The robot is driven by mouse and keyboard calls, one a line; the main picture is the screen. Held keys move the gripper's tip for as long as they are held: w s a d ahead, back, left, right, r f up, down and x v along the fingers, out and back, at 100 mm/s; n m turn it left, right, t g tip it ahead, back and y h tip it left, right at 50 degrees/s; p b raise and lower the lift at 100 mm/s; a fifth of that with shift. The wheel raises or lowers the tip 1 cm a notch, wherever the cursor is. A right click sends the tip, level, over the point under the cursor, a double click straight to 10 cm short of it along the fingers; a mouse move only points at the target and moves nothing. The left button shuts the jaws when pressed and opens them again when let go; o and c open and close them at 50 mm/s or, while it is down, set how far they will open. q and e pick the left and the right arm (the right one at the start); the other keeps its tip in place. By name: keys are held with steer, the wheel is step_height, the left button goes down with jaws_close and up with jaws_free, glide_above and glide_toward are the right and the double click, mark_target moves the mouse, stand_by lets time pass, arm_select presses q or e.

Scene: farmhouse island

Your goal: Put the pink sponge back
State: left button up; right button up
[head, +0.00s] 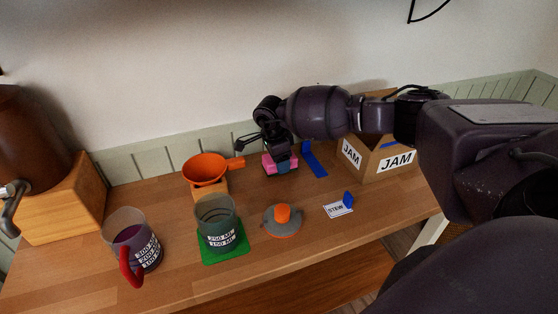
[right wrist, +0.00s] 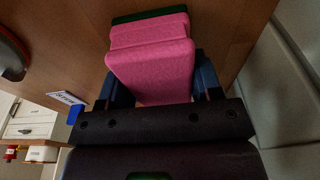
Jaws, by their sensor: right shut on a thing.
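The pink sponge (head: 268,167) is at the back of the wooden counter, under my right gripper (head: 279,157). In the right wrist view the sponge (right wrist: 152,66) is a stepped pink block with a dark green layer at its far end. My right gripper's fingers (right wrist: 155,88) stand on both sides of it, shut on it. I cannot tell whether the sponge touches the counter. A blue angled piece (head: 313,160) stands just right of the sponge, apart from it. My left gripper is not in view.
A JAM box (head: 372,163) stands at the right. An orange funnel (head: 206,170) stands left of the sponge. In front are a measuring cup (head: 216,222) on a green mat (head: 226,254), an orange-knobbed lid (head: 282,222), a label card (head: 338,209) and a red-handled jug (head: 132,242).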

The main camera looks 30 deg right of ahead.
steer(key=shift+f, duration=0.2)
steer(key=shift+f, duration=0.2)
steer(key=o, duration=0.8)
steer(key=r, duration=0.3)
steer(key=a+r, duration=0.1)
steer(key=r, duration=0.3)
steer(key=a+r, duration=0.1)
steer(key=r, duration=0.2)
steer(key=shift+s+a+r, duration=0.15)
steer(key=shift+r, duration=0.15)
